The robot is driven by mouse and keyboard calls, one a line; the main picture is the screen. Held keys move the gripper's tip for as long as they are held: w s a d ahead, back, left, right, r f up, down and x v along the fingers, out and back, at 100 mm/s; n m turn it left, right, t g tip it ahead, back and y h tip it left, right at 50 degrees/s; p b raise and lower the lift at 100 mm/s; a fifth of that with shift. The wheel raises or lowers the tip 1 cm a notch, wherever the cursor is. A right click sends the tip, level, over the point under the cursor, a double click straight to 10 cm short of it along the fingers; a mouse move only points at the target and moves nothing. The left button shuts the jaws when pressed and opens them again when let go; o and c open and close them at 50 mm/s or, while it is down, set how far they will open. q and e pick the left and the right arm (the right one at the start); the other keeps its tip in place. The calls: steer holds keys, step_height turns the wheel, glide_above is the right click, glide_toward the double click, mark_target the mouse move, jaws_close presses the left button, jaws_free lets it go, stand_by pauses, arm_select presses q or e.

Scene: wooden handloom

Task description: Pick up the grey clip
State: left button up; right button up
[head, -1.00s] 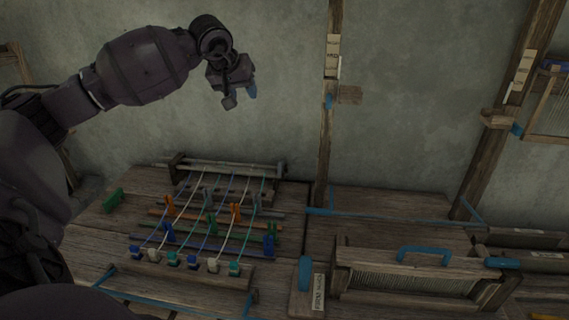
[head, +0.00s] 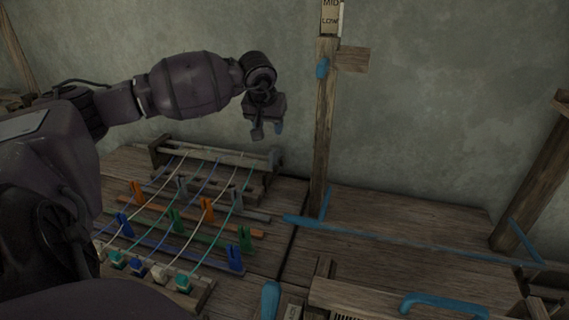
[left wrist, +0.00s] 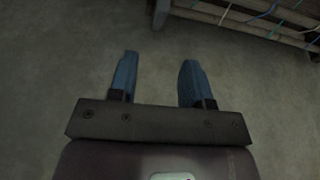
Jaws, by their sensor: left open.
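Two grey clips stand on the small warp frame in the head view: one grey clip (head: 182,188) near the left-middle strings and another grey clip (head: 234,198) farther right. My left gripper (head: 267,131) is open and empty. It hangs fingers down, above and beyond the clips, near the back right end of the frame. In the left wrist view its blue fingertips (left wrist: 159,65) are spread with only floor between them, and no clip can be made out there. My right gripper is not in view.
Orange clips (head: 207,210), green clips (head: 175,220) and blue clips (head: 123,225) stand close around the grey ones on coloured strings. A wooden post (head: 325,130) rises right of my gripper. The tabletop (head: 400,215) right of the post is largely clear.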

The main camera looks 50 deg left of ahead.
mark_target(275, 151)
arm_select(q)
steer(key=shift+f, duration=0.7)
steer(key=shift+w+f, duration=0.15)
steer(key=shift+f, duration=0.25)
steer(key=b+x, duration=0.1)
steer(key=x, duration=0.3)
steer(key=shift+a+f, duration=0.15)
steer(key=shift+f, duration=0.05)
steer(key=x, duration=0.2)
steer(key=b+x, duration=0.1)
steer(key=x, duration=0.1)
steer(key=shift+w+f, duration=0.15)
steer(key=shift+w, duration=0.15)
steer(key=shift+w+a+f, duration=0.15)
steer(key=shift+f, duration=0.3)
steer(key=shift+a, duration=0.1)
steer(key=c, duration=0.7)
jaws_close()
